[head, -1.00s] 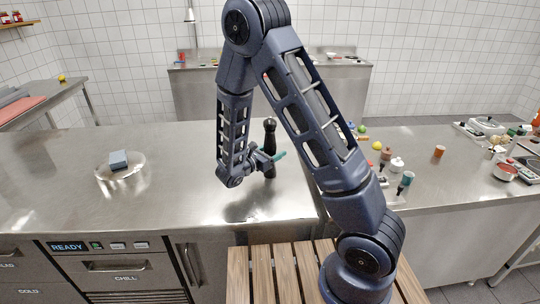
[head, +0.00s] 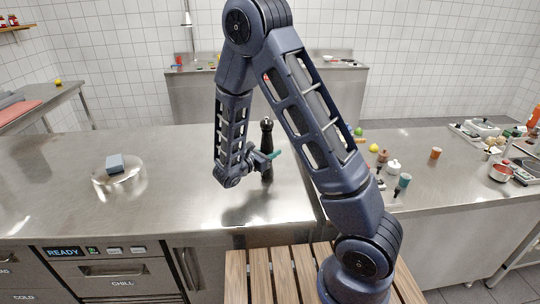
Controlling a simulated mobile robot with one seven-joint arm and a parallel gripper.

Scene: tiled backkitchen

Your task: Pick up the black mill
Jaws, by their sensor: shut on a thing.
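The black mill (head: 267,136) stands upright over the steel counter, just left of my forearm. It is tall and dark with a round knob on top. My gripper (head: 268,160) reaches it from the left at mid-height and is shut on it, with a teal fingertip showing on the right side. The mill's middle is partly hidden by the gripper. I cannot tell whether its base touches the counter.
A glass stand (head: 119,183) with a blue-grey block (head: 115,163) is on the left of the counter (head: 60,205). Several small items, an orange cup (head: 436,153) and a red pot (head: 500,172) lie on the right. A slatted wooden surface (head: 265,275) is in front.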

